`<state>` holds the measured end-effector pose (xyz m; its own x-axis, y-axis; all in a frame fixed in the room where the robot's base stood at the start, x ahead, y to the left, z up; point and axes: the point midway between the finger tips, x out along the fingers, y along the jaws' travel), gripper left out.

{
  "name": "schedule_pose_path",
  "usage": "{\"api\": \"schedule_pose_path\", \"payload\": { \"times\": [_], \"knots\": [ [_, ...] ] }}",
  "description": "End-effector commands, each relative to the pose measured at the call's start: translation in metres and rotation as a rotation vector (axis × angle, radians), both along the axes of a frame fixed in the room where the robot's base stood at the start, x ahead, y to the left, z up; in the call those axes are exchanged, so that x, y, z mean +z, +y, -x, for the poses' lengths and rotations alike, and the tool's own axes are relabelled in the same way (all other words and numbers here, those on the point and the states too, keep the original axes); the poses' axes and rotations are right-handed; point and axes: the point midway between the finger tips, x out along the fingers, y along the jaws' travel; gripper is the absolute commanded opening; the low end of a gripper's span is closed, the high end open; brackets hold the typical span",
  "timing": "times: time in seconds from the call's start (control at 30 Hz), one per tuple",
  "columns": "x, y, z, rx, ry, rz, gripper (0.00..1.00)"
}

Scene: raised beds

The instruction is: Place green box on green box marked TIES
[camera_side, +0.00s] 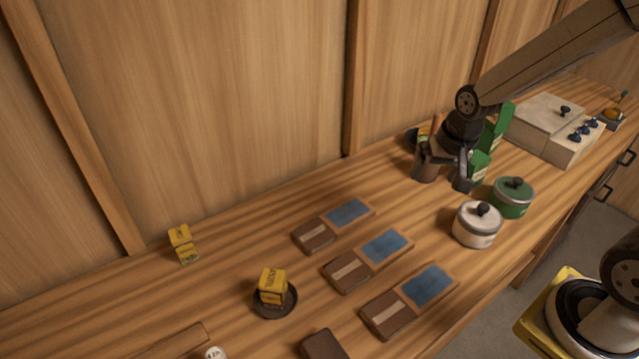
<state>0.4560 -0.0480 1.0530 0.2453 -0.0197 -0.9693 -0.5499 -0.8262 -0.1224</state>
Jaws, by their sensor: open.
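My gripper (445,176) is in the back right part of the bench, pointing down, with its fingers apart and nothing seen between them. Just right of it and partly behind it is a green box (480,168) with a pale label. Another green shape (500,122), likely a second green box, shows above and behind it, partly hidden by my arm. I cannot tell whether the two touch or are stacked. No TIES lettering can be read on either.
A green lidded pot (513,198) and a white lidded pot (477,226) stand right of the gripper. A pale box with knobs (550,128) is farther right. Brown-blue cases (367,260) lie mid-bench.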

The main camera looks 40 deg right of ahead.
Motion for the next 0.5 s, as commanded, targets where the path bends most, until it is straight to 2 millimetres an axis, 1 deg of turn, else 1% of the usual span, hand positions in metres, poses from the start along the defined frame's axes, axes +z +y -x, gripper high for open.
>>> {"api": "schedule_pose_path", "payload": {
  "times": [0.03, 0.1, 0.2, 0.33, 0.5],
  "knots": [
    [-0.003, 0.011, 0.011, 0.102, 0.004, 0.022, 1.00],
    [-0.008, 0.023, 0.026, 0.238, 0.010, 0.050, 1.00],
    [-0.013, 0.036, 0.043, 0.397, 0.016, 0.084, 1.00],
    [-0.018, 0.045, 0.058, 0.532, 0.020, 0.112, 1.00],
    [-0.020, 0.049, 0.064, 0.590, 0.022, 0.125, 1.00]
  ]
}}
